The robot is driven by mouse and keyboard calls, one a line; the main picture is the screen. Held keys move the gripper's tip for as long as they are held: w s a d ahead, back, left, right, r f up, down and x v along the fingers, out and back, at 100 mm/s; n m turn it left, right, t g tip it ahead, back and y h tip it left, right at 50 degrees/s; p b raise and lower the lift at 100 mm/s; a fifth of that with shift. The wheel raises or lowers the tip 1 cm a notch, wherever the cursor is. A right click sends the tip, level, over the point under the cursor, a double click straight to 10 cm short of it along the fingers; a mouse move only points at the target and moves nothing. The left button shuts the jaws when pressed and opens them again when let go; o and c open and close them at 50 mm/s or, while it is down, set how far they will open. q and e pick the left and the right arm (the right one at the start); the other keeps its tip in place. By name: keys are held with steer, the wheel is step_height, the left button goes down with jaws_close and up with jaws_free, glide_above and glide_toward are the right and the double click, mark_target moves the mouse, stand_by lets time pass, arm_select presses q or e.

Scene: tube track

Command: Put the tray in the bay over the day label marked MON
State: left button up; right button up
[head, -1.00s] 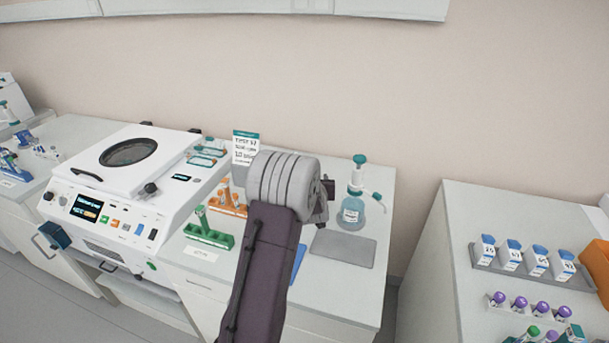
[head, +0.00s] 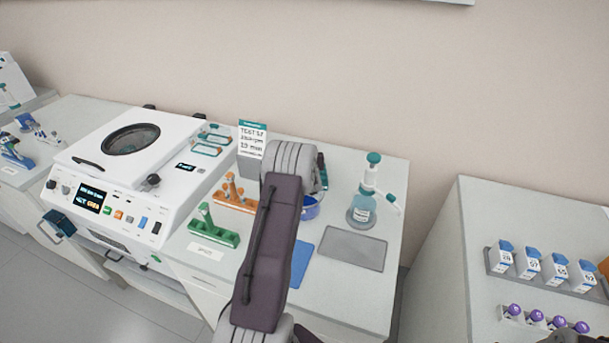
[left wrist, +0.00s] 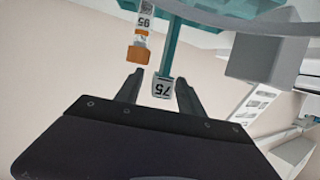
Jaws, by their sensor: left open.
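I cannot make out a tray that is clearly the task's, and no MON label is readable. My left gripper (left wrist: 160,78) is open in the left wrist view, its two dark fingers apart. In the head view my arm's wrist hides most of the gripper.
A white centrifuge (head: 130,180) stands left, beside a green rack (head: 213,235) and an orange rack (head: 235,197). A grey pad (head: 352,248) and a dispenser bottle (head: 362,210) are right of my arm. A separate right counter holds labelled bottles (head: 528,262). A gap separates the counters.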

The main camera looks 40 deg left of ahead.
arm_select(q)
steer(key=shift+x, duration=1.5)
steer(key=shift+s+d, duration=0.1)
steer(key=shift+s, duration=0.05)
jaws_close()
